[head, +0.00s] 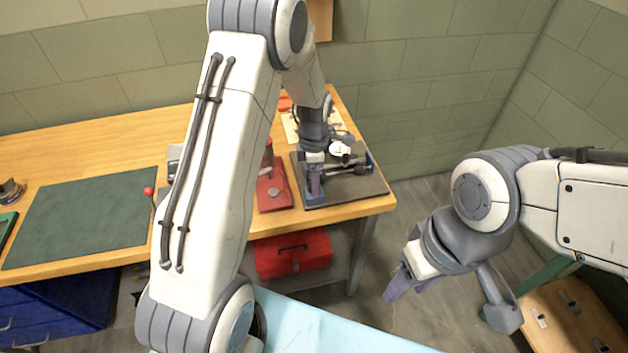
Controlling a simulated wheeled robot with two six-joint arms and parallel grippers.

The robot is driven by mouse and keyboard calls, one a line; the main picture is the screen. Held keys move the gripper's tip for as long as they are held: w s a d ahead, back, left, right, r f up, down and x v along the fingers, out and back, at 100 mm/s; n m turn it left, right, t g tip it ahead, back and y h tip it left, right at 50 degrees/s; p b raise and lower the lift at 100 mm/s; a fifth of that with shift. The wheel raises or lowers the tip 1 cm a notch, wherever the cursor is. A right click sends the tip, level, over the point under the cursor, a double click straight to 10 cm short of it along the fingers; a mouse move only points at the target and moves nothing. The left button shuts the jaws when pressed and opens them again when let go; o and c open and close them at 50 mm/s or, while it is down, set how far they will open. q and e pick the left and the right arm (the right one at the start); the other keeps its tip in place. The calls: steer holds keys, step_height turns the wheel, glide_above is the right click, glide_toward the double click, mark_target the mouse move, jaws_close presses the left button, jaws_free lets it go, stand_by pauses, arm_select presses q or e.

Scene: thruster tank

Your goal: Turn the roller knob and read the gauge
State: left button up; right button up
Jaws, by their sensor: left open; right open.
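A dark tray-like board (350,196) lies at the right end of the wooden bench, carrying a metal assembly with blue parts. A small white round face (341,148), apparently the gauge, shows on the assembly; its reading is too small to make out. My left gripper (315,188) points down at the left side of the assembly, in front of a blue part. It is open; whether it touches anything I cannot tell. The roller knob cannot be picked out and may be hidden by the gripper. My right gripper (408,288) is open and empty, off the bench at the lower right.
A red device (272,190) stands left of the board, partly behind my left arm. A dark green mat (85,218) covers the bench's left part. A red toolbox (292,254) sits below the bench. Wooden drawers (570,320) stand at lower right.

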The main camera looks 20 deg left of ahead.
arm_select(q)
step_height(320, 180, up, 10)
steer(key=b, duration=0.1)
steer(key=shift+f, duration=0.15)
stand_by(0.4)
steer(key=s+d+r+m, duration=0.5)
steer(key=s+d+m, duration=0.8)
steer(key=s+m, duration=0.15)
steer(key=s+d+m+h, duration=0.1)
steer(key=s+d+m, duration=0.1)
steer(key=s+m, duration=1.2)
steer(key=shift+d+r+m, duration=0.15)
steer(key=shift+r+m, duration=0.1)
steer(key=shift+m, duration=0.8)
